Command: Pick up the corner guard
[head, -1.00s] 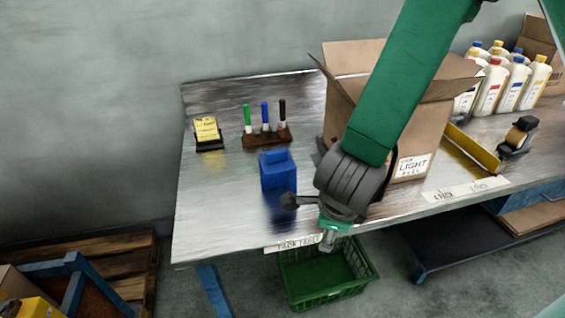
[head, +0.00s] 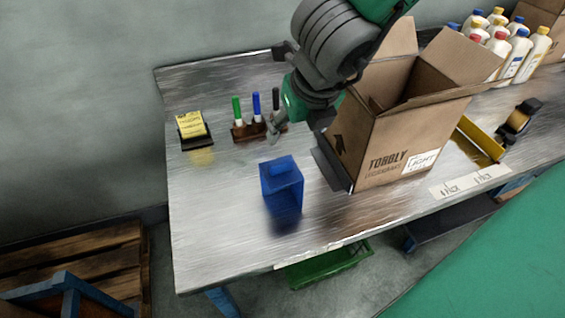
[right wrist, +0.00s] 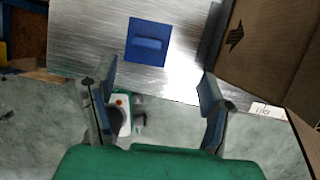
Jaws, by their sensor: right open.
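Two things could be the corner guard, and I cannot tell which is. One is a blue block (head: 281,187) with a raised bar on top, upright on the metal table left of the cardboard box. The other is a yellow angled strip (head: 480,139) lying right of the box. The blue block also shows in the right wrist view (right wrist: 148,43), above and beyond the fingertips. My right gripper (right wrist: 156,95) is open and empty, apart from the block. In the head view my right wrist hangs over the table behind the block. My left gripper is not in view.
The open cardboard box (head: 395,150) stands close right of the block. A marker stand (head: 249,131) and a note holder (head: 194,130) sit behind it. Bottles (head: 510,50) and a tape dispenser (head: 518,117) are at right. The table (head: 215,220) is clear at front left.

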